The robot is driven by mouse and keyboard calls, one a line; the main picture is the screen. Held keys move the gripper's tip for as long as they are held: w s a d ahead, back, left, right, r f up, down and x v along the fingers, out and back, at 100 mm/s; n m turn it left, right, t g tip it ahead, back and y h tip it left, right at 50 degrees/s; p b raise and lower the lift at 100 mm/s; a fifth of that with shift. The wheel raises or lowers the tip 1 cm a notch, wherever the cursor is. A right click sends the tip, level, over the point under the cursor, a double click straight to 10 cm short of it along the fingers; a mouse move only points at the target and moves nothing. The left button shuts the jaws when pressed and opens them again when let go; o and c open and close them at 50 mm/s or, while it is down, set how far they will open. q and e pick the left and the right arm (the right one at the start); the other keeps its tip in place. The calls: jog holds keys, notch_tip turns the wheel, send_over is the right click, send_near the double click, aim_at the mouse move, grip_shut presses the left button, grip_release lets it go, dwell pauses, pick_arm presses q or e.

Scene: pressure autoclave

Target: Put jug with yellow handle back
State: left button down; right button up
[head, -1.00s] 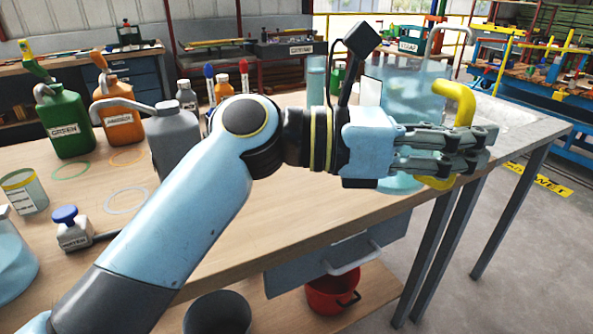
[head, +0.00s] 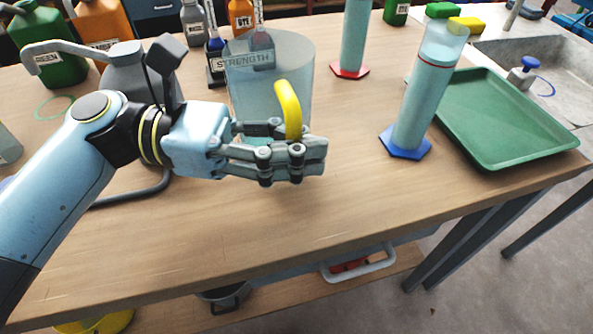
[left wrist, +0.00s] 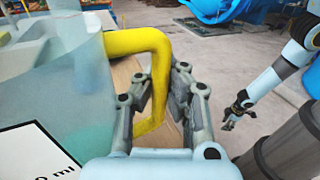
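The clear, bluish jug (head: 268,95) with the yellow handle (head: 289,108) is upright over the wooden bench, left of the cylinders. It also fills the left side of the left wrist view (left wrist: 60,75), with part of a white "ml" label. My left gripper (head: 300,160) is on the jug's handle side, shut with the handle (left wrist: 158,80) between its fingers. The fingers hide part of the jug's lower side, and I cannot tell whether its base touches the bench. My right gripper (left wrist: 238,115) shows small in the left wrist view, empty, its fingers seeming apart.
A cylinder with a blue foot (head: 405,145) and one with a red foot (head: 351,70) stand right of the jug. A green tray (head: 497,158) lies farther right, beside a sink (head: 550,70). Bottles (head: 240,18) and a grey can (head: 135,80) stand behind and left. The front bench is clear.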

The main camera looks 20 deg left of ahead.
pick_arm(q)
notch_tip(320, 180, down, 5)
jog(key=shift+w+r+b, duration=0.1)
jog(key=shift+r+b, duration=0.05)
jog(key=shift+b, duration=0.2)
jog(key=c, duration=2)
grip_release()
jog(key=o, duration=0.5)
pick_arm(e)
jog(key=shift+w+d+f, duration=0.15)
jog(key=shift+w+d, duration=0.1)
jog(key=shift+w, duration=0.2)
jog(key=shift+w+d+f, duration=0.15)
jog(key=shift+w+d, duration=0.05)
jog(key=shift+w, duration=0.25)
pick_arm(q)
jog(key=shift+r, duration=0.1)
pick_arm(e)
jog(key=shift+w+a, duration=0.1)
jog(key=shift+a, duration=0.05)
